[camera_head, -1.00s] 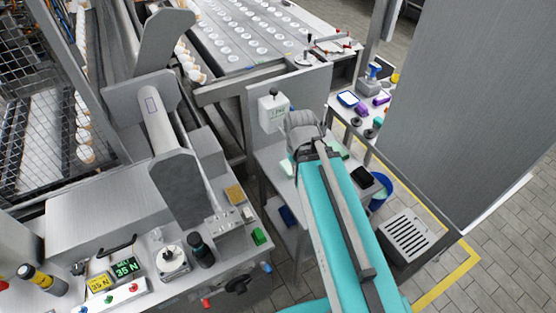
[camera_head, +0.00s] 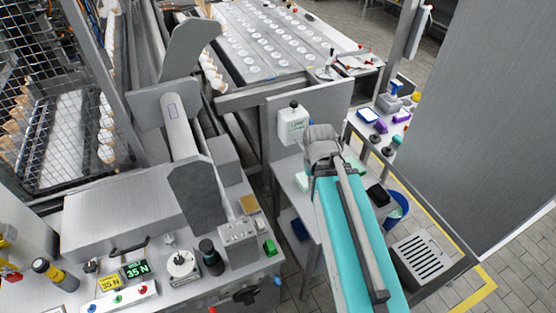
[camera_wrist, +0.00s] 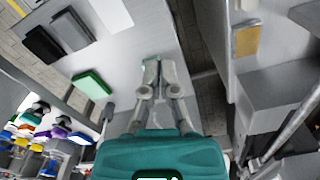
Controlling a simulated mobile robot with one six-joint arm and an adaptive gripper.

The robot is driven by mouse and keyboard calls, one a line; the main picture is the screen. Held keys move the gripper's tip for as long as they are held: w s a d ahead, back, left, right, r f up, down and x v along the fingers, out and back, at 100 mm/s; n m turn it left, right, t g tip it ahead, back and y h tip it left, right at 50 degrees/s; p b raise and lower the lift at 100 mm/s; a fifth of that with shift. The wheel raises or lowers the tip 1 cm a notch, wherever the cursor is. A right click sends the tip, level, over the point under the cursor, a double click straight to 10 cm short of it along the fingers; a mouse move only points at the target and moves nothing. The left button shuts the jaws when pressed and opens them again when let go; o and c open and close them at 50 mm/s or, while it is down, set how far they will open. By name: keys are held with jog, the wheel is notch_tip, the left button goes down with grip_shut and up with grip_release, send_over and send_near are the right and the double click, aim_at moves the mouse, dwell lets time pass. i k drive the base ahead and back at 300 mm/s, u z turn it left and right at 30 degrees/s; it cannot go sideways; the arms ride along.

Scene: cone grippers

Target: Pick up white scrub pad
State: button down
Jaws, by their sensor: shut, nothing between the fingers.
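My gripper (camera_wrist: 152,64) is shut and empty, its fingertips together above the grey shelf top (camera_wrist: 135,50) in the wrist view. A flat white piece (camera_wrist: 110,13), which looks like the white scrub pad, lies at the top edge of the wrist view, partly cut off. It is apart from the fingers. In the head view my arm hides much of the shelf, and my fingertips do not show.
A green sponge (camera_wrist: 92,85) and two dark pads (camera_wrist: 42,45) (camera_wrist: 71,30) lie on the shelf. A white dispenser (camera_head: 292,122) hangs on the panel behind. A blue bin (camera_head: 397,209) stands to the right, and the machine bench (camera_head: 150,225) to the left.

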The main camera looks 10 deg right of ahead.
aim_at(301, 178)
jog(key=k, duration=1.3)
jog(key=z, duration=0.2)
jog(key=i, duration=0.9)
jog(key=u, duration=0.15)
